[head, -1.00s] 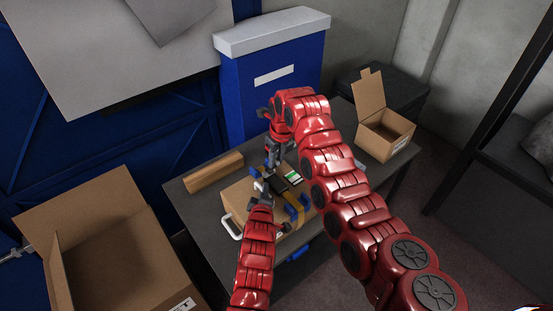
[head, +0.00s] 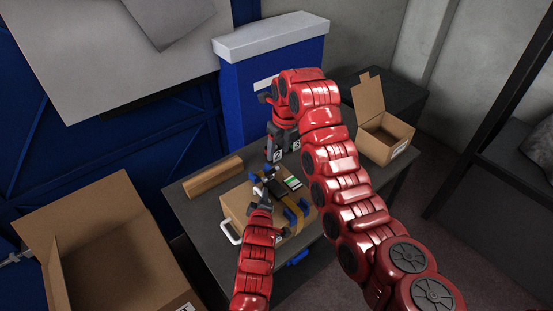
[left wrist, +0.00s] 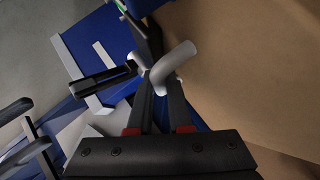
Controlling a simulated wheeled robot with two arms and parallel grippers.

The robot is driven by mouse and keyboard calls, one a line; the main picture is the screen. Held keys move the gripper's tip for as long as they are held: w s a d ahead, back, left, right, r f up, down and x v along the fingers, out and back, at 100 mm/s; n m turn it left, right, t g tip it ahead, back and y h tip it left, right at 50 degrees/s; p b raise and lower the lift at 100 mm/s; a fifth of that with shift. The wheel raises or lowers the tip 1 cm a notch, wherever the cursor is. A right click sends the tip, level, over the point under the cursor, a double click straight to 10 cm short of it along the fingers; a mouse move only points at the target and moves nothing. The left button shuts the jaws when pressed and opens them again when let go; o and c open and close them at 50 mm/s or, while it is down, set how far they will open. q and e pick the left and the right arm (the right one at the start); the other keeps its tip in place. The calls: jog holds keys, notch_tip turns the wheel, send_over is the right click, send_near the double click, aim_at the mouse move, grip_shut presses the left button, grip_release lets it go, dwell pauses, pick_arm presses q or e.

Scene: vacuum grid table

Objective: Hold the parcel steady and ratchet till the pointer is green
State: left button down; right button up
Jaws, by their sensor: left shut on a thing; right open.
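The parcel (head: 238,204), a brown cardboard box, sits on the dark table with a yellow-brown strap (head: 292,214) over it. A dark ratchet (head: 276,187) lies on its top beside a small green-and-white gauge (head: 292,183); the pointer is too small to read. My left gripper (head: 263,192) is low at the parcel, shut on a pale curved bar (left wrist: 176,66) in the left wrist view, with cardboard beside it. My right gripper (head: 284,154) is open behind the ratchet and apart from it. My right arm hides part of the parcel's right side.
A white handle (head: 230,233) shows at the parcel's left. A long cardboard piece (head: 213,176) lies at the table's back left. An open carton (head: 385,138) stands at the back right, a larger one (head: 105,245) at left. A blue bin (head: 240,100) stands behind the table.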

jog(key=shift+v, duration=2.55)
jog(key=shift+c, duration=0.3)
